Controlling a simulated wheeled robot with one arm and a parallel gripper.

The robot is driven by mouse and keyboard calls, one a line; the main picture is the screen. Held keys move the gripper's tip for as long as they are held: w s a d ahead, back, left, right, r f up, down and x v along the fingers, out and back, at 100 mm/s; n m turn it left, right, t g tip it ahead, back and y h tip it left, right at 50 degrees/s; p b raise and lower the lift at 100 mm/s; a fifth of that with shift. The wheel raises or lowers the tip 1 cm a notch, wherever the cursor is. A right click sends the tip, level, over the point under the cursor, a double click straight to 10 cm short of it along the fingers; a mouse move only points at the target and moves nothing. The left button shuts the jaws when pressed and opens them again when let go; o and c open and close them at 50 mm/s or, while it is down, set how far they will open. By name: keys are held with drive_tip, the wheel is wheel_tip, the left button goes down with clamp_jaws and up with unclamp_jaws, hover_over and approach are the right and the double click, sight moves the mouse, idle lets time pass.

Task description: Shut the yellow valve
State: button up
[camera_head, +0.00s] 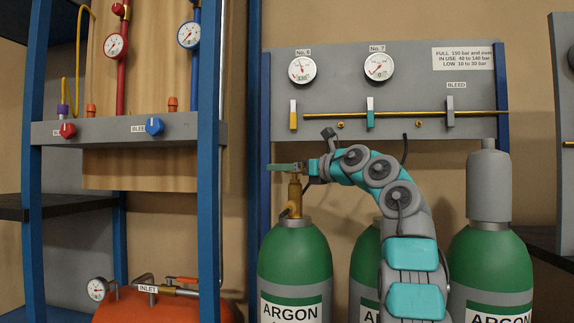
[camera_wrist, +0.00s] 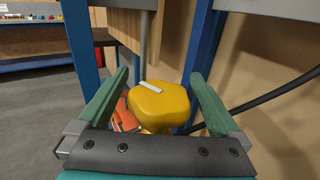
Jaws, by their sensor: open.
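A yellow valve knob (camera_wrist: 160,108) with a white bar on its top stands between the jaws of my gripper (camera_wrist: 158,76) in the wrist view. The jaws are open, with a gap visible on each side of the knob. In the head view my gripper (camera_head: 284,167) is at the top of the brass valve stem (camera_head: 295,190) on the left argon cylinder (camera_head: 295,262). There the fingers hide the knob.
A grey panel (camera_head: 420,80) behind carries two gauges and several levers, one of them yellow and white (camera_head: 293,113). Two more green cylinders stand to the right. Blue posts (camera_head: 208,160) and an orange tank (camera_head: 150,307) are at left.

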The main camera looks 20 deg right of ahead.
drive_tip(key=shift+w+a, duration=0.1)
drive_tip(key=shift+w, duration=0.1)
drive_tip(key=c, duration=1.3)
drive_tip(key=shift+c, duration=0.3)
